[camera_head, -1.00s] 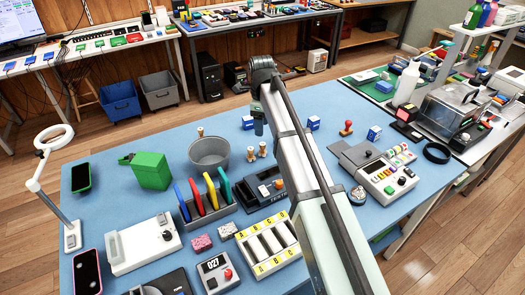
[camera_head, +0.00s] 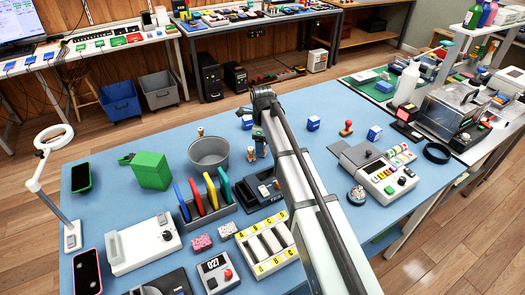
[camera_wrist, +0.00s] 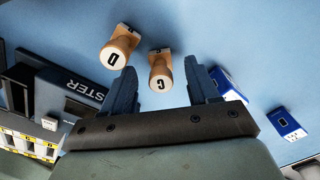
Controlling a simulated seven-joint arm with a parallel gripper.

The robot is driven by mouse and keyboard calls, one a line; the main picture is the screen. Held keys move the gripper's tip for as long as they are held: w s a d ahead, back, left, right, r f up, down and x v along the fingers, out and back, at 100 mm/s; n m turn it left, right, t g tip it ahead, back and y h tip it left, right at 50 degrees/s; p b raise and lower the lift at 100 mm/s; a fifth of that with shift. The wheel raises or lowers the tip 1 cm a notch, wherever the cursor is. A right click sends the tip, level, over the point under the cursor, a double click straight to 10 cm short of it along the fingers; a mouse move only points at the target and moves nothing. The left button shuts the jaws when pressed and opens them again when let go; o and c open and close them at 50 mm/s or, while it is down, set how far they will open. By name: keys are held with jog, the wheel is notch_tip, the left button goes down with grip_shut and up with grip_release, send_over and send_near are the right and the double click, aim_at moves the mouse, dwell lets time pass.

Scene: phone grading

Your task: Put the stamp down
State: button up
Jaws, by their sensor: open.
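Two wooden stamps show in the wrist view. One has a "D" on its end (camera_wrist: 119,47); the other has a letter that looks like "G" or "C" (camera_wrist: 160,72). My gripper (camera_wrist: 161,66) is open. Its dark blue fingers lie to either side of the G-or-C stamp, which appears between them with visible gaps. The D stamp is outside, by the left finger. Both stamps stand on the blue table. In the head view, my gripper (camera_head: 259,143) is low over the table, and one stamp (camera_head: 251,154) shows beside it; the other is mostly hidden.
A grey bucket (camera_head: 208,150) stands left of my gripper, with another wooden stamp (camera_head: 201,131) behind it. A tester box (camera_head: 263,187) is in front. Blue-and-white boxes (camera_head: 313,123) and a red-handled stamp (camera_head: 346,128) are to the right.

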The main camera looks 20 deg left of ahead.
notch_tip(320, 180, down, 2)
jog(key=shift+f, duration=0.2)
grip_shut()
dwell(0.5)
jog(key=shift+r, duration=0.1)
